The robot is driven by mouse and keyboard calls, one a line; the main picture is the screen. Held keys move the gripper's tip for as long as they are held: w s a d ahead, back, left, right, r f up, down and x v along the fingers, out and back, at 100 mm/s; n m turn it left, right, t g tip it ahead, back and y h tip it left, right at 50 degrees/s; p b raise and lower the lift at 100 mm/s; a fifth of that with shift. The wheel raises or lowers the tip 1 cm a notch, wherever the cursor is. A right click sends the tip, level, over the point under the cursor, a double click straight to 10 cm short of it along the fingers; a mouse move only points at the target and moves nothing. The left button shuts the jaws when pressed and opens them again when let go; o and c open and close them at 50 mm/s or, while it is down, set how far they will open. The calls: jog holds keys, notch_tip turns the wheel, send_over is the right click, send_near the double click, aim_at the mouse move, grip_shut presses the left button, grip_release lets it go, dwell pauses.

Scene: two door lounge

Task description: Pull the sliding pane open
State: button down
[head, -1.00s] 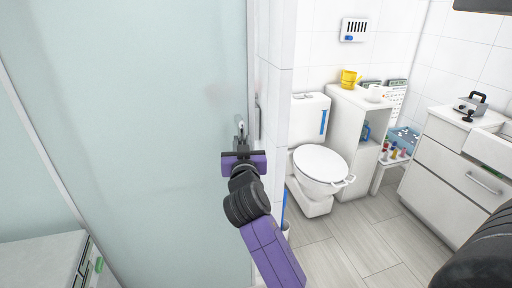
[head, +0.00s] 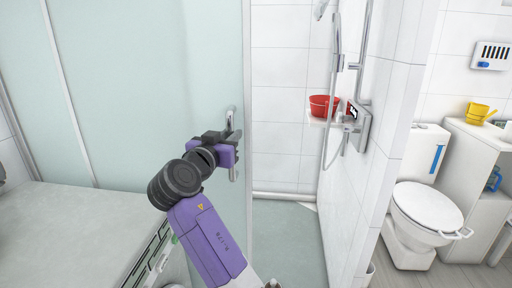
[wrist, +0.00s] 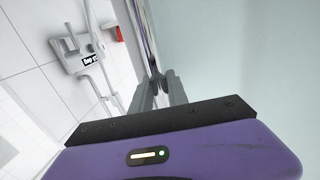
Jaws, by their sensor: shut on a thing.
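The sliding pane (head: 150,80) is a frosted, pale green glass panel at the left of the head view. It stands partly open, with a gap between its right edge and the tiled wall. A metal handle (head: 232,125) is fixed near that edge. My gripper (head: 229,137) is at the handle, shut on it. In the wrist view the fingers (wrist: 160,92) meet around the handle beside the pane (wrist: 235,60); the exact contact is small and hard to see.
Through the gap are a shower hose (head: 333,110), a red bowl (head: 322,105) on a shelf and a clear shower floor (head: 285,235). A toilet (head: 425,205) stands right of the tiled wall (head: 375,150). A white-topped unit (head: 70,225) is at lower left.

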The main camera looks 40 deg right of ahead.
jog(key=shift+w+a, duration=0.75)
jog(key=shift+w, duration=0.1)
jog(key=c, duration=1.3)
grip_release()
jog(key=v, duration=0.7)
jog(key=shift+s+a, duration=0.25)
jog(key=shift+a, duration=0.05)
